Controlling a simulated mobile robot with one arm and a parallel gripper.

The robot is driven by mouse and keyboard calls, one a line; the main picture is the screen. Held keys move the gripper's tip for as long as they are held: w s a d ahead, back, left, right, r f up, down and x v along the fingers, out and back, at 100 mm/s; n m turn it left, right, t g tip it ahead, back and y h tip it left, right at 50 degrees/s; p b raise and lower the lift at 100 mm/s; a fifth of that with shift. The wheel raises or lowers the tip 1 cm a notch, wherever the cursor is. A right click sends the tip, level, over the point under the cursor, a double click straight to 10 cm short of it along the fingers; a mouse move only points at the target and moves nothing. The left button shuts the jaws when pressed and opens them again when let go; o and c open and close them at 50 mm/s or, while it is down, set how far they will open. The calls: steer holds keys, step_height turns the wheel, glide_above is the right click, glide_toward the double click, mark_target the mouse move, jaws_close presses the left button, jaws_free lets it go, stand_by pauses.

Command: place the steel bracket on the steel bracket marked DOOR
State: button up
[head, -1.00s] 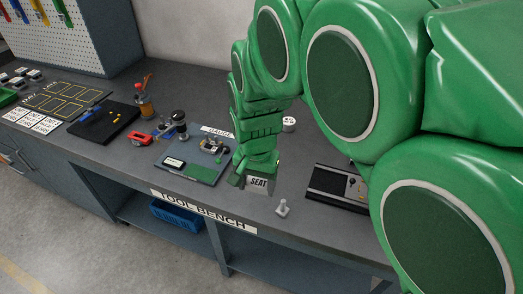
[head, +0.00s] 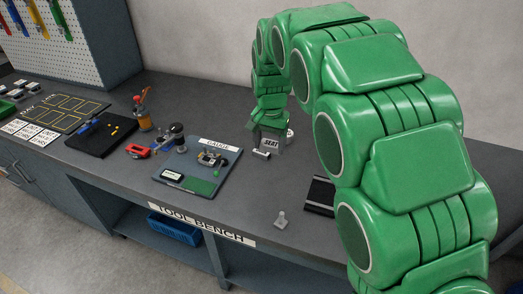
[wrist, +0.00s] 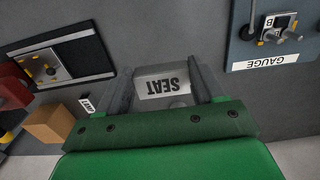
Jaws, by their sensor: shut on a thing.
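My gripper (head: 268,138) is shut on a grey steel bracket whose pale face reads SEAT (head: 271,143). In the wrist view the bracket (wrist: 163,84) sits between the two fingers (wrist: 160,92), its lettering upside down. It is held over the back part of the bench. A small grey metal piece (head: 281,219) stands near the bench's front edge; I cannot tell what it is. I can read no DOOR marking in either view. A small white label (wrist: 87,103) left of the fingers is too small to read surely.
The GAUGE board (head: 200,186) with its fixture lies left of the gripper. A black tray (head: 318,196) is partly hidden by my arm; the wrist view also shows a brown block (wrist: 50,123). A white round item (head: 290,135) stands behind the gripper. Bench between board and tray is mostly clear.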

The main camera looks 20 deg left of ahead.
steer(key=w+a+f, duration=0.4)
steer(key=w+a, duration=0.1)
steer(key=w, duration=0.2)
glide_above(260, 154)
steer(key=shift+f, duration=2.8)
steer(key=shift+w+f, duration=0.1)
steer(key=shift+f, duration=1.55)
steer(key=shift+f, duration=0.1)
steer(key=o, duration=1)
steer(key=shift+o, duration=0.2)
step_height(260, 154, up, 12)
steer(key=shift+d, duration=0.1)
